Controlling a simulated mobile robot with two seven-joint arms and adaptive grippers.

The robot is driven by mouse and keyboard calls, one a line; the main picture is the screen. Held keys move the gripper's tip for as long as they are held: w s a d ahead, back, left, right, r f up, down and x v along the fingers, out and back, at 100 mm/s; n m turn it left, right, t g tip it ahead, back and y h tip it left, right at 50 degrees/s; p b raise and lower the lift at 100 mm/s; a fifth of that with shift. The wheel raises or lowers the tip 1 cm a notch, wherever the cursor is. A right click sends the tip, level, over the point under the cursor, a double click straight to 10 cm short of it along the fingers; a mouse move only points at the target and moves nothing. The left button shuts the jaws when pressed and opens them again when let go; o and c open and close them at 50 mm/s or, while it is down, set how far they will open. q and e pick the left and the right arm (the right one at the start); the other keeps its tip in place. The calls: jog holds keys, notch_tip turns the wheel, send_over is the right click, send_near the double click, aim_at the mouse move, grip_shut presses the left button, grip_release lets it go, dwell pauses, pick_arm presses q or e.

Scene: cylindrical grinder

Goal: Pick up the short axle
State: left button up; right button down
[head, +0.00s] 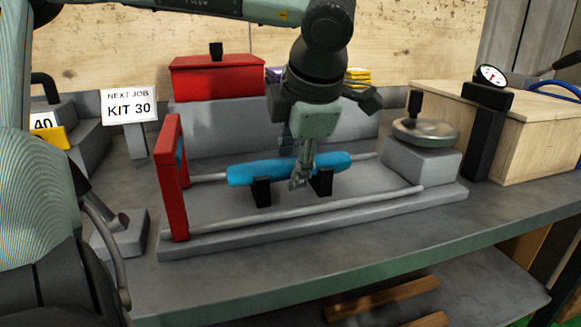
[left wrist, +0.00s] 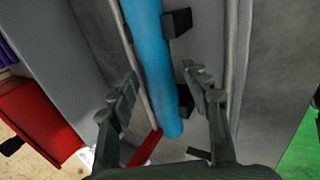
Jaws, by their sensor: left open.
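The short axle appears to be the blue cylinder (head: 245,173), lying level across two black supports (head: 261,191) on the grey grinder bed (head: 225,212). My left gripper (head: 299,180) reaches down from above at the axle's middle and hides part of it. In the left wrist view the blue axle (left wrist: 151,55) runs between the two spread fingers of the left gripper (left wrist: 160,72). Gaps show on both sides, so it looks ungripped. Whether the fingertips are level with the axle is hard to tell. My right gripper is not in view.
A red upright frame (head: 171,185) stands at the bed's left end. Grey rails (head: 300,211) run along the bed. A handwheel (head: 425,131) tops a block at right, near a dial gauge (head: 491,75) and wooden box (head: 530,120). A red box (head: 215,78) stands behind.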

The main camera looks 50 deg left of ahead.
pick_arm(q)
jog(key=shift+c, duration=0.6)
grip_shut()
jog(key=shift+r, duration=0.2)
